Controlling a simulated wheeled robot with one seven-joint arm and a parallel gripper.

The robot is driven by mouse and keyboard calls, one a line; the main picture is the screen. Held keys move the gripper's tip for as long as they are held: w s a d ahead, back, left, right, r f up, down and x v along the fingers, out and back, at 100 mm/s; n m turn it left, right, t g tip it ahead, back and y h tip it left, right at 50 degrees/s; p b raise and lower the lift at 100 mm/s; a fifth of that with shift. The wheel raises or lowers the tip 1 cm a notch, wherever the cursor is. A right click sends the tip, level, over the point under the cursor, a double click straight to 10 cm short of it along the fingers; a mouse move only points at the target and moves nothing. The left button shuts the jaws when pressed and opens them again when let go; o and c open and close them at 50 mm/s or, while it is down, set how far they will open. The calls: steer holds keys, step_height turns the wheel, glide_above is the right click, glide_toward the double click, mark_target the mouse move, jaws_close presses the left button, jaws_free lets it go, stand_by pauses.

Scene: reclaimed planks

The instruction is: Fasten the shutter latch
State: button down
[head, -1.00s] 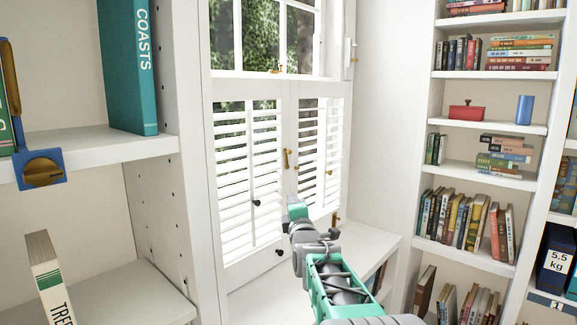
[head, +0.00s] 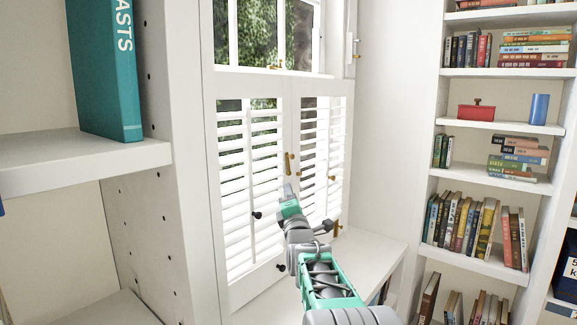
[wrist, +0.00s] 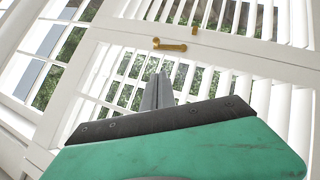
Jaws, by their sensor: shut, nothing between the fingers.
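The white louvred shutters (head: 292,120) stand side by side below the window, with a narrow seam between them. A brass latch (head: 289,163) sits on the stiles at this seam. In the wrist view the latch (wrist: 170,46) looks like a brass bar lying across the picture, beyond my fingertips. I cannot tell whether it spans both shutters. My gripper (head: 288,188) is shut and empty, just below the latch in the head view. Its fingers (wrist: 160,88) point towards the latch and look apart from it.
A bookcase with a teal book (head: 105,75) stands close on the left. A white ledge (head: 372,247) runs below the shutters. Black knobs (head: 257,214) and a brass fitting (head: 332,178) are on the shutters. Bookshelves (head: 490,180) stand at the right. The space before the shutters is open.

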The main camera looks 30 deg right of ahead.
steer(key=p, duration=0.2)
glide_toward(288, 155)
steer(key=w+a, duration=0.1)
steer(key=w, duration=0.2)
steer(key=d, duration=0.1)
steer(key=w+d+r+p, duration=0.1)
steer(key=d, duration=0.1)
steer(key=shift+w+r, duration=0.1)
steer(key=shift+w, duration=0.05)
steer(key=shift+a+r+p, duration=0.1)
steer(key=shift+r+p, duration=0.1)
steer(key=shift+p, duration=0.15)
